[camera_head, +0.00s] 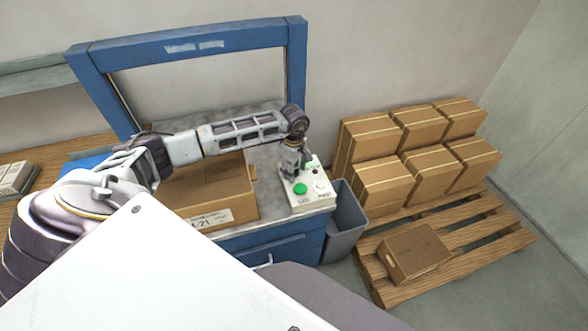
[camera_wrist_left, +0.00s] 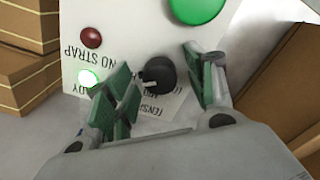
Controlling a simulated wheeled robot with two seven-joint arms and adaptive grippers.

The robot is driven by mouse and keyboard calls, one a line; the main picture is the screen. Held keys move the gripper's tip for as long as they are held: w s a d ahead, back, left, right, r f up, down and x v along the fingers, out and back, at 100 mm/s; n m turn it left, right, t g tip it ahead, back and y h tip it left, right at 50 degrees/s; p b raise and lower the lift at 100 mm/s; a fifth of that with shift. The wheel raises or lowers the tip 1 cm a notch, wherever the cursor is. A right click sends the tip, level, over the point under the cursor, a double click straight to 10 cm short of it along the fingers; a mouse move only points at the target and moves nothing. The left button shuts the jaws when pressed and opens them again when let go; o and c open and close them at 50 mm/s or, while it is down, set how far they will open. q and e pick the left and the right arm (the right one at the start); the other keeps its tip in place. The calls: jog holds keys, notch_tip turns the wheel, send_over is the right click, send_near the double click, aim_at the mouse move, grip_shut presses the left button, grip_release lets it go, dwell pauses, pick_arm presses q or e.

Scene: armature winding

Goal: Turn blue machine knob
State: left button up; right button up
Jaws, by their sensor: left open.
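The blue machine (camera_head: 95,90) stands against the wall with a tall blue frame. Its white control panel (camera_head: 308,202) is at the right end of the machine's top. A black knob (camera_wrist_left: 159,74) on this panel shows in the left wrist view; in the head view my gripper hides it. My left gripper (camera_head: 292,163) is over the back part of the panel. In the left wrist view my left gripper (camera_wrist_left: 160,84) is open, with green-padded fingers on either side of the knob. I cannot tell whether they touch it. My right gripper is out of view.
A red lamp (camera_wrist_left: 91,37) and a lit green lamp (camera_wrist_left: 88,77) are near the knob. A cardboard box (camera_head: 215,190) lies under my left arm. A grey bin (camera_head: 346,222) stands beside the machine.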

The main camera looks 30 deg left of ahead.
pick_arm(q)
jog(key=shift+c, duration=0.2)
jog(key=c, duration=0.9)
jog(key=shift+f, duration=0.1)
